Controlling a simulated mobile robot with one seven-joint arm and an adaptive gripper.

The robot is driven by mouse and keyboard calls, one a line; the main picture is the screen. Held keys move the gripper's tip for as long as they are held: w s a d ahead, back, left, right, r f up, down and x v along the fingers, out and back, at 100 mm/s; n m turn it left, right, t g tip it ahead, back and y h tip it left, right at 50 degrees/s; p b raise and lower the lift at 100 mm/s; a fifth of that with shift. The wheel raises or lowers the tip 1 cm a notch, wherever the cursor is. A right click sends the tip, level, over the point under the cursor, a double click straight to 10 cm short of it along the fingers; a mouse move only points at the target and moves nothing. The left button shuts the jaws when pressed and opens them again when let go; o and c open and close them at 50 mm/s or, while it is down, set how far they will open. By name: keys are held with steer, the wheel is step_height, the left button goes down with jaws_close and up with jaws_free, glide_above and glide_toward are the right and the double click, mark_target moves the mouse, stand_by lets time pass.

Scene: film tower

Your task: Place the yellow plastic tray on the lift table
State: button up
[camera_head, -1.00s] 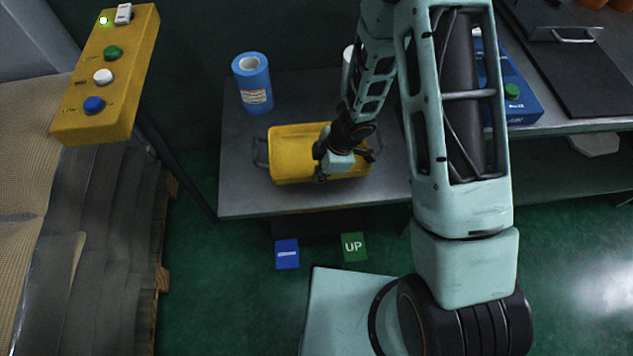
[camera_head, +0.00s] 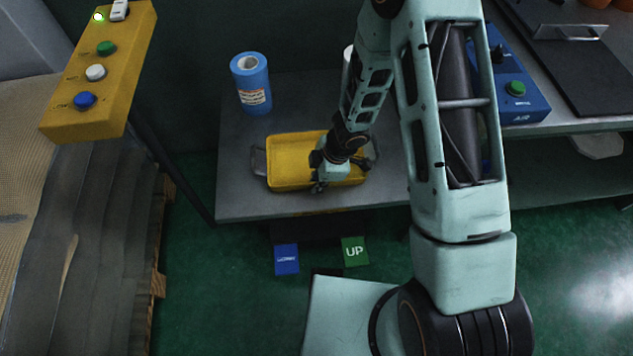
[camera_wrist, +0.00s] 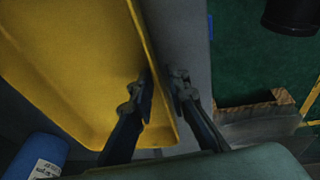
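The yellow plastic tray (camera_head: 285,178) sits on or just above the grey lift table (camera_head: 240,203), near its front edge; contact is hard to judge. Its dark handles stick out at left and right. My gripper (camera_head: 318,187) is at the tray's front side, pointing down. In the wrist view the tray (camera_wrist: 70,70) fills the left half. My gripper (camera_wrist: 162,88) straddles its side wall, one finger inside and one outside. A narrow grey gap shows between the wall and the outer finger. My wrist hides part of the tray in the head view.
A blue roll (camera_head: 251,85) stands behind the tray at left. A blue box with a green button (camera_head: 515,88) is at right. A yellow button console (camera_head: 100,72) is at upper left. Blue (camera_head: 287,259) and green UP (camera_head: 355,251) pedals lie below the table's front.

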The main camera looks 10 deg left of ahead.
steer(key=shift+o, duration=0.2)
steer(key=shift+r, duration=0.1)
steer(key=p+v, duration=0.8)
steer(key=v, duration=0.4)
stand_by(0.3)
